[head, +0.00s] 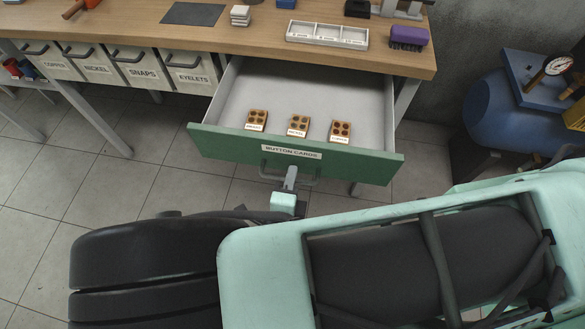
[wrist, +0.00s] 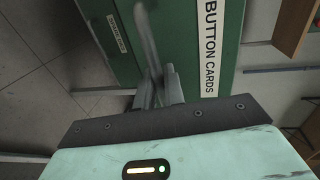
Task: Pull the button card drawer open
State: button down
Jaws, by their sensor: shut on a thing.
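The button card drawer (head: 225,144) has a green front with a "BUTTON CARDS" label and is pulled well out from under the workbench. Its front also shows in the wrist view (wrist: 178,35). Three brown button cards with white labels lie in it: left (head: 256,119), middle (head: 298,125) and right (head: 340,130). The grey bar handle (head: 307,181) is on the front below the label. My gripper (head: 290,180) is shut on the handle. In the wrist view my gripper's fingers (wrist: 160,88) close around the handle bar (wrist: 146,35).
The wooden bench top (head: 250,33) holds a white divided tray (head: 327,34) and a purple brush (head: 408,37). Labelled bins, including SNAPS (head: 140,70) and EYELETS (head: 192,75), hang at left. A blue tank (head: 500,110) stands at right. Tiled floor is clear at left.

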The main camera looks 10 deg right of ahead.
jog(key=shift+s+a, duration=0.1)
jog(key=shift+s, duration=0.35)
jog(key=c, duration=1.6)
grip_release()
jog(key=shift+c, duration=0.2)
